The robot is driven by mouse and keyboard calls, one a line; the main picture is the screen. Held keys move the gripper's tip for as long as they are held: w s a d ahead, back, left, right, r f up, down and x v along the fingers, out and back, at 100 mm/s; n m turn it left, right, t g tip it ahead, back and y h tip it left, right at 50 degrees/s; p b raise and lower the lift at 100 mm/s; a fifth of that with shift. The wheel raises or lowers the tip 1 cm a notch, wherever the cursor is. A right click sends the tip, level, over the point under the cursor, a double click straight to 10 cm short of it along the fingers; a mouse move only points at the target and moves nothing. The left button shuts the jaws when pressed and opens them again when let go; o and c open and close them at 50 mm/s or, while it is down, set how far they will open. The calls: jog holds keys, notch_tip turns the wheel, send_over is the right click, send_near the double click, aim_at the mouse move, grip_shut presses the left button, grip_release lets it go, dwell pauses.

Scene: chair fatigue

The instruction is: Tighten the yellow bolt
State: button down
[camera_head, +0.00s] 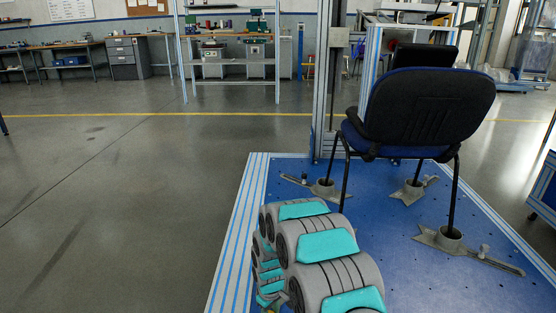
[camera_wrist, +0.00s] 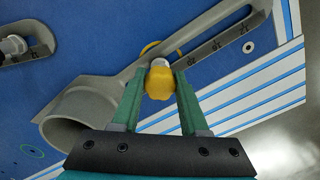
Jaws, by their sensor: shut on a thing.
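The yellow bolt (camera_wrist: 159,84) shows in the wrist view as a yellow knob with a pale top. It sits at the slot of a grey clamp bracket (camera_wrist: 205,52) on the blue platform. My gripper (camera_wrist: 160,82) has green fingers, one on each side of the bolt, and is shut on it. In the head view the grey and teal arm (camera_head: 318,250) reaches down at the platform's left side. My fingertips and the bolt's grip are hidden there, with only a small bit of yellow low in the picture.
A blue and black chair (camera_head: 430,105) stands on the blue platform (camera_head: 385,255), its legs in grey cup clamps (camera_head: 450,238). A metal post (camera_head: 327,80) rises behind it. In the wrist view another clamp with a pale bolt (camera_wrist: 14,45) is at upper left. Open floor lies left.

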jog(key=shift+c, duration=2.2)
grip_release()
jog(key=n, duration=0.3)
jog(key=shift+n, duration=0.5)
jog(key=n, duration=0.4)
